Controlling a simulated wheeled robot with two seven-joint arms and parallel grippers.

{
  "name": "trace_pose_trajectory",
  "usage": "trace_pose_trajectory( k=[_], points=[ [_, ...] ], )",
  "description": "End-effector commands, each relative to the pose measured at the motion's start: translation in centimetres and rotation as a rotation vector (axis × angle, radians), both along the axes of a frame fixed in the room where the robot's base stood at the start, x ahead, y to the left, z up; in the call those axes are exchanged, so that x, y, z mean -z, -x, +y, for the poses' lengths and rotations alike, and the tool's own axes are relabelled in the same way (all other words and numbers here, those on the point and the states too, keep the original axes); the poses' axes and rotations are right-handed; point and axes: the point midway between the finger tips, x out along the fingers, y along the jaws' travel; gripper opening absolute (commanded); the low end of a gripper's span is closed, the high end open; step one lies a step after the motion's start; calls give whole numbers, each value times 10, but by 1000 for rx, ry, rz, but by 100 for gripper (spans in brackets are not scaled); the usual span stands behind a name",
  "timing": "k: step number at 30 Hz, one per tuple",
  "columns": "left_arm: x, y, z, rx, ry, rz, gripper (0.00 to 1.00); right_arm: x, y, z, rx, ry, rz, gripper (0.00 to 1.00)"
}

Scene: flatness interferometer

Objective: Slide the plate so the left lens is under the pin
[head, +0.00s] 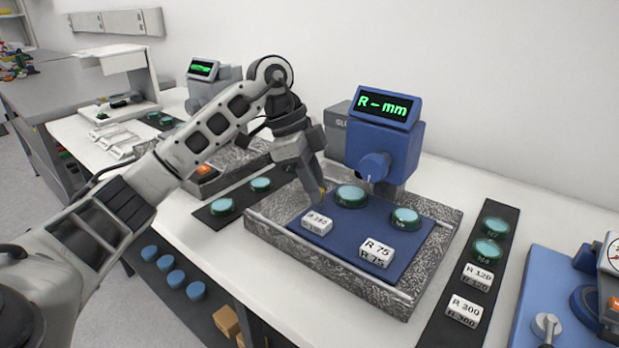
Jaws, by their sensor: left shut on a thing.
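The blue plate (341,232) lies on the grey speckled stone base (375,289). It carries a left lens (351,195), a right lens (405,219), and blocks marked R 150 (317,222) and R 75 (377,252). The blue gauge head (387,147) stands over the plate's far side with a round nose (374,167). The pin is too small to make out clearly; the nose is above and slightly right of the left lens. My left gripper (320,194) is shut at the plate's left far edge, by a small brass-coloured bit. My right gripper is not in view.
The display (386,105) reads "R - mm". A dark strip (459,315) with lenses and blocks lies at right, beside a blue instrument (560,295). Another dark strip (239,197) with two lenses lies left of the base. A second gauge (208,82) stands behind my left arm.

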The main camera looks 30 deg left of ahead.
Motion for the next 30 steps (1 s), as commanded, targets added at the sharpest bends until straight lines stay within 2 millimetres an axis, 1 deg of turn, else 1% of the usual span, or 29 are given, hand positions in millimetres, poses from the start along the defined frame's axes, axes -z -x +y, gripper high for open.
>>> trace_pose_trajectory(
  k=[1,4,8,12,13,14,15,25,28,30],
  points=[
    [-4,-1,-9,4,-1,1,0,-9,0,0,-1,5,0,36],
    [-4,-1,-23,3,-1,0,0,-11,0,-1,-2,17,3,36],
    [0,-1,-27,1,2,0,0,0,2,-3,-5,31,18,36],
    [0,-1,-28,4,5,0,0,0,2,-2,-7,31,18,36],
    [0,-1,-28,5,5,0,24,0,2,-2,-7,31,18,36],
    [0,-1,-28,5,5,0,32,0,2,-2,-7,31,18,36],
    [0,-1,-28,5,5,0,43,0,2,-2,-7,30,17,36],
    [-2,-1,-26,1,2,-1,43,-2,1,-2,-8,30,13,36],
    [-11,0,-22,-1,2,-4,43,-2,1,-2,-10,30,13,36],
    [-21,1,-18,0,2,-4,43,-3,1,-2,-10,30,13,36]
  ],
)
